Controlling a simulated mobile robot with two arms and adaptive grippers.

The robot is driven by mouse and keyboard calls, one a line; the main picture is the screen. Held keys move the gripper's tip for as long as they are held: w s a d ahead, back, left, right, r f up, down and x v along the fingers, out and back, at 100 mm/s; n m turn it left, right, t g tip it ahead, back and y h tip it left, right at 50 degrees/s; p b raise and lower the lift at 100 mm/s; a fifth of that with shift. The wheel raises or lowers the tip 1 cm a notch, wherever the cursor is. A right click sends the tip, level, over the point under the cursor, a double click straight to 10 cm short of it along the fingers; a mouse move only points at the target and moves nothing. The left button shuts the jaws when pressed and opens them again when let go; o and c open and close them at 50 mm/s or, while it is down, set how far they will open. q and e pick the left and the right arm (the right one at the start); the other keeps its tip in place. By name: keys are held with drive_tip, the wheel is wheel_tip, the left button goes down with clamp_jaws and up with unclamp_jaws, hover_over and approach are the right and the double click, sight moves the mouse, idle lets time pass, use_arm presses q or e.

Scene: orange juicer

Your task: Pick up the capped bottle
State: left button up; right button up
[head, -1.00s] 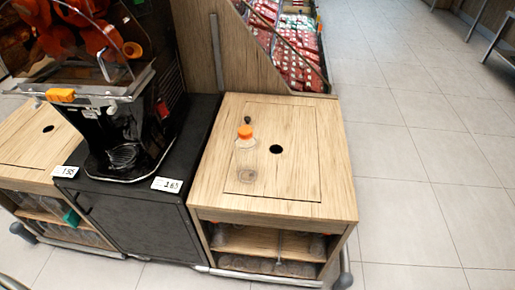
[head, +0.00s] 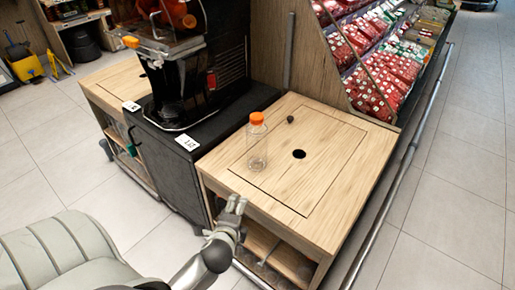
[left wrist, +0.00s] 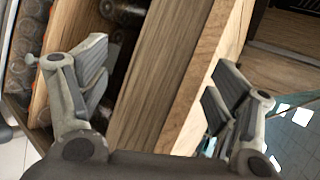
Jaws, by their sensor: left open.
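The capped bottle (head: 257,148) is clear with an orange cap. It stands upright on the wooden counter top (head: 330,160), left of a round black hole, in the head view. My left gripper (head: 237,203) is open and empty by the front edge of the wooden counter, nearer the camera than the bottle and lower in the picture. In the left wrist view its spread fingers (left wrist: 158,75) face the wooden edge and shelf, with nothing between them that it holds. The bottle does not show in that view. My right gripper is not in view.
A black juicer (head: 180,70) stands on a dark cabinet left of the counter. A small dark knob (head: 290,119) sits behind the hole. Shelves with bottles (left wrist: 22,75) are below the counter top. A metal rail (head: 385,205) runs along the right side.

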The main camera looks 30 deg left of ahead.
sight(253, 146)
use_arm(q)
drive_tip(key=w+a+r+m+t, duration=0.1)
drive_tip(key=w+r+m+t, duration=0.1)
drive_tip(key=w+r+m, duration=0.2)
drive_tip(key=w+a+r+m+t, duration=0.1)
drive_tip(key=w+r+m+t, duration=0.2)
drive_tip(key=m, duration=0.5)
drive_tip(key=w+a+r+m+t+h, duration=0.1)
drive_tip(key=w+r+m+t, duration=0.1)
drive_tip(key=w+r+m, duration=0.4)
drive_tip(key=shift+w+a+r+m+t, duration=0.15)
drive_tip(key=shift+r+m+t, duration=0.15)
drive_tip(key=shift+m, duration=0.3)
drive_tip(key=x, duration=0.2)
drive_tip(key=p+x, duration=0.1)
drive_tip(key=x, duration=0.1)
drive_tip(key=shift+w+a+r, duration=0.1)
drive_tip(key=shift+w+a, duration=0.3)
drive_tip(key=shift+w, duration=0.45)
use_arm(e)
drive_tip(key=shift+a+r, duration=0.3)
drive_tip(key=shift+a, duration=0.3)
use_arm(q)
drive_tip(key=c, duration=1)
drive_tip(key=shift+c, duration=0.4)
